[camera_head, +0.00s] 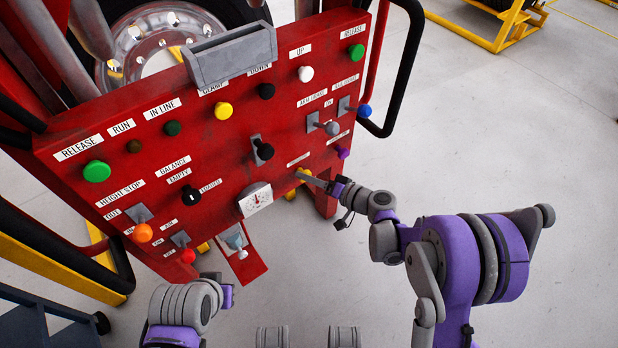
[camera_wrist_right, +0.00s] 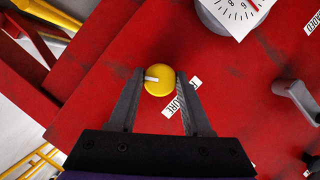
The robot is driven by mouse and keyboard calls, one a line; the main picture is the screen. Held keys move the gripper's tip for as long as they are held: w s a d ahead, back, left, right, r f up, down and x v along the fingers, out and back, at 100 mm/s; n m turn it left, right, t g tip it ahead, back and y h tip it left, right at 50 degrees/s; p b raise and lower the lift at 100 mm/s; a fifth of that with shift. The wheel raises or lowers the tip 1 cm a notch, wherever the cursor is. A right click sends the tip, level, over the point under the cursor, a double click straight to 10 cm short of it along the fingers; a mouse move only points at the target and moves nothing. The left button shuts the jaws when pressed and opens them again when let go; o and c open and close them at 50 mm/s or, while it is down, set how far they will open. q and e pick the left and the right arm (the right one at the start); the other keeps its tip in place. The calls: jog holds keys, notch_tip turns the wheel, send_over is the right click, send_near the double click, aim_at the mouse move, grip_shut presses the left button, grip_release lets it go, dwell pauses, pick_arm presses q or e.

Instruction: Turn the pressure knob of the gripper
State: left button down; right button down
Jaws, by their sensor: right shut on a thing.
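The pressure knob (camera_wrist_right: 158,80) is a round yellow knob with a white mark, on the sloping red panel (camera_head: 225,140). In the head view the yellow knob (camera_head: 304,173) sits at the panel's lower right, partly hidden by my right gripper (camera_head: 313,179). In the right wrist view my right gripper (camera_wrist_right: 158,77) has one finger on each side of the knob and is shut on it. My left arm is at the lower left in the head view, apart from the panel's controls; its fingers do not show clearly.
A white dial gauge (camera_head: 256,199) sits left of the knob. A purple knob (camera_head: 343,153) and a blue knob (camera_head: 364,111) are to its upper right. Black handrails (camera_head: 404,70) flank the panel.

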jog(key=shift+c, duration=1.7)
grip_release()
jog(key=shift+d, duration=0.1)
jog(key=p+v, duration=0.1)
jog(key=v, duration=0.9)
jog(key=shift+s+d, duration=0.2)
jog(key=shift+d, duration=0.05)
jog(key=shift+r, duration=0.15)
